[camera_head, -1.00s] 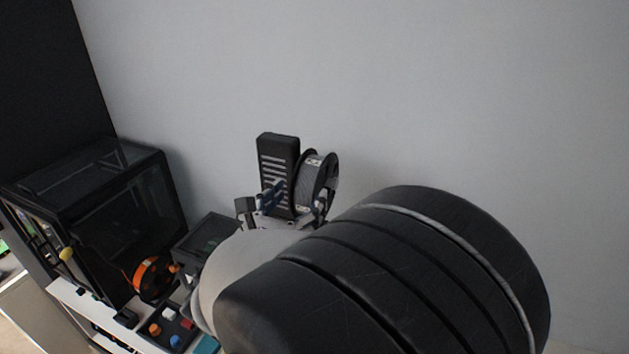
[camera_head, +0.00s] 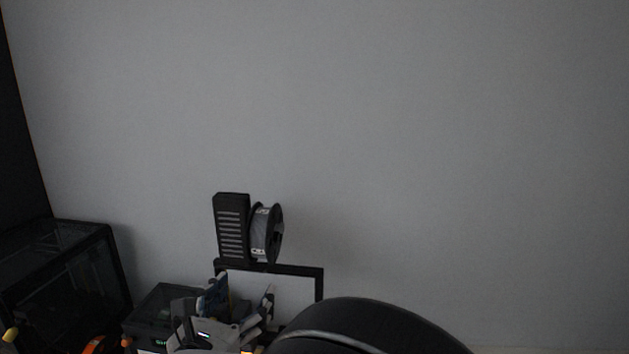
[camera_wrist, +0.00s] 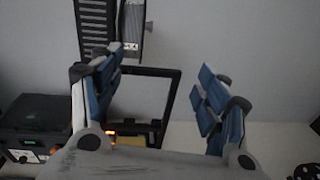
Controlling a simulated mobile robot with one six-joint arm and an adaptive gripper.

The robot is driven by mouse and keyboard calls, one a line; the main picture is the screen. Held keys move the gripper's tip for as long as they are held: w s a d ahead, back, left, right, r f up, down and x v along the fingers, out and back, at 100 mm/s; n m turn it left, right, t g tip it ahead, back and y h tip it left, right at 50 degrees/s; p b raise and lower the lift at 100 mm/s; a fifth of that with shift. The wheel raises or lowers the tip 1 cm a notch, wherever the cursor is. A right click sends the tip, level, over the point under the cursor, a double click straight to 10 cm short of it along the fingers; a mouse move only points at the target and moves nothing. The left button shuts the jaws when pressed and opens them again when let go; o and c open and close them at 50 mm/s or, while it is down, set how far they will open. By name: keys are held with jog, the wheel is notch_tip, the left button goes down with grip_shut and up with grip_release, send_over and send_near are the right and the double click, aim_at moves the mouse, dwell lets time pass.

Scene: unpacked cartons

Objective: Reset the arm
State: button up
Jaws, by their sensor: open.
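My gripper (camera_wrist: 160,100) is open and empty in the wrist view, its two blue-padded fingers well apart. Between and beyond the fingers is part of a black frame (camera_wrist: 178,95) against the wall. In the head view my gripper (camera_head: 240,305) shows low in the picture, left of centre, in front of the black frame (camera_head: 322,285). Part of my dark arm covers the bottom centre and hides what is behind it.
A black slatted tower (camera_head: 232,228) with a grey filament spool (camera_head: 265,233) rises behind my gripper. A dark box (camera_head: 158,305) stands left of it. A dark glassy enclosure (camera_head: 65,280) and an orange spool (camera_head: 97,345) are at lower left. Bare wall fills the upper right.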

jog(key=w+d+f+m+g+h+b, duration=0.1)
jog(key=w+d+f+m+g+h, duration=0.15)
jog(key=d, duration=0.45)
jog(key=s+d+f+m+g+h+b, duration=0.1)
jog(key=s+d+f+m+g+b, duration=0.25)
jog(key=d, duration=0.35)
jog(key=s+d+f+m+g+b, duration=0.2)
jog(key=s+d+f+m, duration=0.1)
jog(key=d+m, duration=0.3)
jog(key=s+d+f+m+g+h+b, duration=0.1)
jog(key=s+d+f+m+g+b, duration=0.25)
jog(key=d, duration=0.45)
jog(key=s+f+m+y+b, duration=0.8)
jog(key=s+f+m, duration=0.5)
jog(key=s+m, duration=0.2)
jog(key=shift+a+f+m+g+y+b, duration=0.2)
jog(key=shift+a+m+g+y+b, duration=0.15)
jog(key=shift+m+b, duration=0.5)
jog(key=shift+c, duration=0.5)
